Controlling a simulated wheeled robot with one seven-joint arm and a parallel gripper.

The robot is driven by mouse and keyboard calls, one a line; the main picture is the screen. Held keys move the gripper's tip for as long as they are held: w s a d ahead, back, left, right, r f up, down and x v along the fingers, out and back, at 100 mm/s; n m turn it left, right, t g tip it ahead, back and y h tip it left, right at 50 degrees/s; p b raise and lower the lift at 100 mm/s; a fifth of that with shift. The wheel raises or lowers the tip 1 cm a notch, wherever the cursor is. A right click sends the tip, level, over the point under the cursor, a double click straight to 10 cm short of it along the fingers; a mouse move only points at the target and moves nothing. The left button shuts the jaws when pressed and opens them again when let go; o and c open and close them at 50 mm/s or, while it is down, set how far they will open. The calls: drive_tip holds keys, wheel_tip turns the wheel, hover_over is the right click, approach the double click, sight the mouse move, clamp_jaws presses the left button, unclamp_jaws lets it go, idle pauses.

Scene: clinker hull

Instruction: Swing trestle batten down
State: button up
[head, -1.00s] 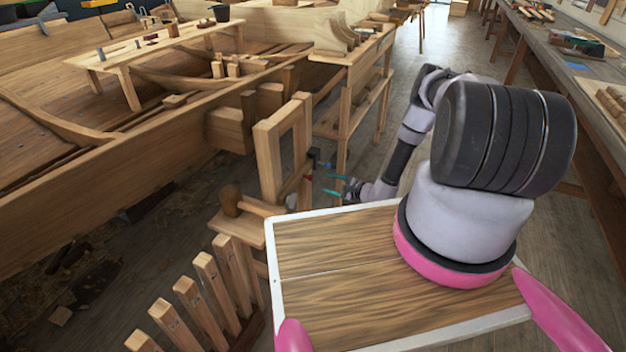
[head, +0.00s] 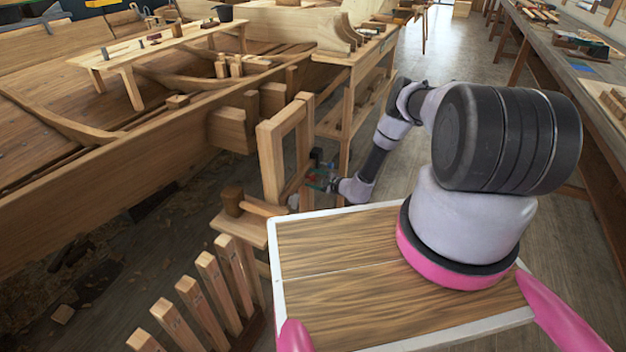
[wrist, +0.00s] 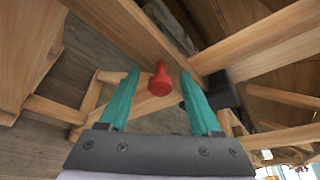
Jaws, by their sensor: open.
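The trestle (head: 270,160) is an upright wooden frame beside the hull, with a black fitting (head: 316,154) on its right post. A slanting wooden bar (head: 297,182), which looks like the batten, crosses its lower part. In the wrist view, a red knob (wrist: 160,82) stands out from a wooden bar (wrist: 125,28). My gripper (wrist: 160,74) is open, with one teal finger on each side of the knob and a gap at both sides. In the head view my gripper (head: 318,177) is at the trestle's right side, small and partly blurred into the frame. The black fitting (wrist: 222,90) is just right of the right finger.
A wooden mallet (head: 240,203) lies on a small ledge left of the trestle. Several upright wooden slats (head: 205,290) stand in front. The boat hull (head: 110,170) fills the left. A shelf bench (head: 345,100) stands behind, and the floor at right is open.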

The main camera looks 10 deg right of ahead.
clamp_jaws()
idle(1.3)
